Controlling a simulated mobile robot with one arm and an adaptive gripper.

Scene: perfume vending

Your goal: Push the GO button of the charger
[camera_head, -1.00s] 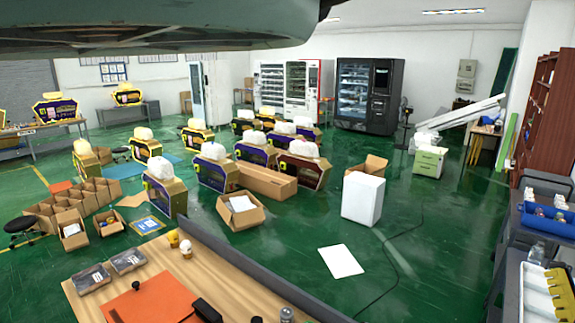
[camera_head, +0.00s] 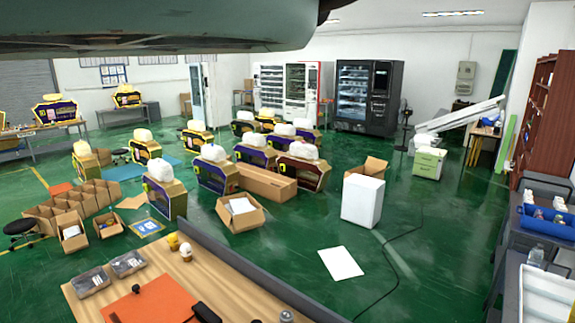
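I cannot pick out the charger or its GO button in the head view. A small black object (camera_head: 206,312) lies on the wooden table at the bottom, but I cannot tell what it is. My gripper is out of the picture. Only a large grey-green part of my own arm shows across the top left, close to the camera.
The wooden table (camera_head: 228,290) holds an orange sheet (camera_head: 150,303), two dark packs and small items. A grey cart with a blue bin (camera_head: 548,224) and white tray (camera_head: 545,293) stands right. Beyond are a white box (camera_head: 362,199), cartons, machines and open green floor.

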